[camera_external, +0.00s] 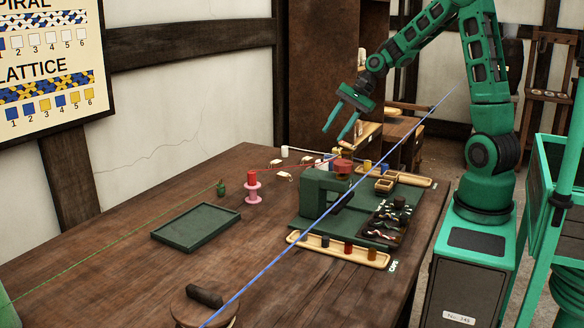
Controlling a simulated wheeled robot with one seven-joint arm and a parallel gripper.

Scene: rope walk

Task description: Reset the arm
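My gripper (341,122) hangs from my green arm above the far side of the wooden table (130,215). Its two green fingers are spread apart and nothing shows between them. The arm is raised and bent, with its base at the right beside the table. Below the gripper is a green machine-like stand (322,190) with a red part on top.
A blue cord (270,262) runs diagonally from a round wooden block (204,305) up past my arm. A dark tray (197,231), a pink spool (252,193) and a cap rack (338,249) stand on the table. The table's left part is mostly clear.

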